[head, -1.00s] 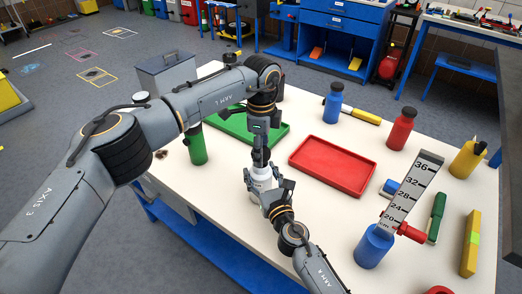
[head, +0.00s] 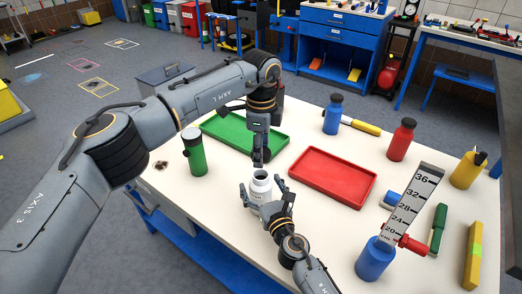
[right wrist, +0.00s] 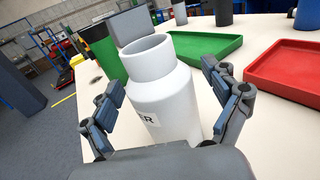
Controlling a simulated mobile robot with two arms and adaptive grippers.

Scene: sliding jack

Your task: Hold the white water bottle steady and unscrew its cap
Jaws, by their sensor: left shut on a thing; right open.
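The white water bottle (head: 261,187) stands upright on the workbench. The right wrist view shows it close up (right wrist: 173,100), with an open, bare neck and part of a label. My left gripper (head: 261,159) is just above the bottle's mouth, shut on the small cap, which is mostly hidden between its dark fingers. My right gripper (head: 263,193) is low at the bottle, open, with one finger on each side. In the right wrist view, both fingers of the right gripper (right wrist: 162,98) stand apart from the bottle's sides.
A green tray (head: 222,132) lies behind the bottle and a red tray (head: 333,178) to its right. A green bottle (head: 196,157) stands to the left. A blue bottle (head: 375,259) and a ruler-like gauge (head: 411,203) stand at the front right.

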